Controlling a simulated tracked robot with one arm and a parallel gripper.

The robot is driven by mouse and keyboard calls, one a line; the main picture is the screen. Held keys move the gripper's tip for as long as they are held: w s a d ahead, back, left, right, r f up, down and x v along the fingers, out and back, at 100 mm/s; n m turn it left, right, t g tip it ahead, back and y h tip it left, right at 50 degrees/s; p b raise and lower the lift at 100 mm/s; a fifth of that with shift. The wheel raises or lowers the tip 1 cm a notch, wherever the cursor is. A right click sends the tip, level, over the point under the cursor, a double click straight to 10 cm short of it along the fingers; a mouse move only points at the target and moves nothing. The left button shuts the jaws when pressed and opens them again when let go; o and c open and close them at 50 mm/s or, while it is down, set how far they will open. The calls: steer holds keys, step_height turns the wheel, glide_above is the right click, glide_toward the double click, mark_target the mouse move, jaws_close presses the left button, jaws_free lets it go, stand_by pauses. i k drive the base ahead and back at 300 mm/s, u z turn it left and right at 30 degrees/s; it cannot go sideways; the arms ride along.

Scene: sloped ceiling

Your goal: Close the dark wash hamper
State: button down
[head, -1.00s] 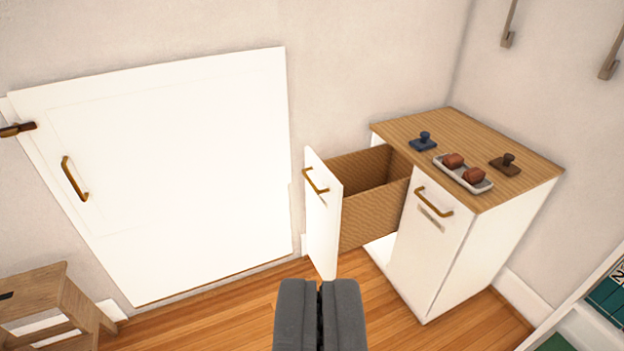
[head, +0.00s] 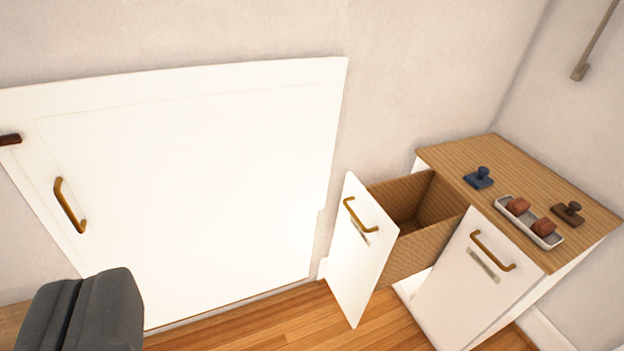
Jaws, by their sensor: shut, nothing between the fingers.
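A white cabinet with a wood top (head: 455,155) stands at the right. Its left hamper is pulled out. That hamper has a white front (head: 350,255) with a brass handle (head: 360,214), a small label plate below the handle, and a brown woven bin (head: 420,250) behind it. The right hamper front (head: 455,295), with its own brass handle (head: 492,252), sits at the cabinet. I cannot read either label, so which one is for dark wash is unclear. My gripper (head: 100,280) is shut and empty at the lower left, apart from the hamper.
A blue stamp (head: 479,177), a white tray (head: 550,239) with two reddish-brown blocks and a brown stamp (head: 567,213) are on the cabinet top. A large white door panel (head: 200,190) is on the wall at left. Wood floor (head: 270,325) shows below the open hamper.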

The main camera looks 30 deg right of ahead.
mark_target(387, 233)
steer(key=z, duration=0.25)
steer(key=i, duration=1.15)
steer(key=z, duration=0.85)
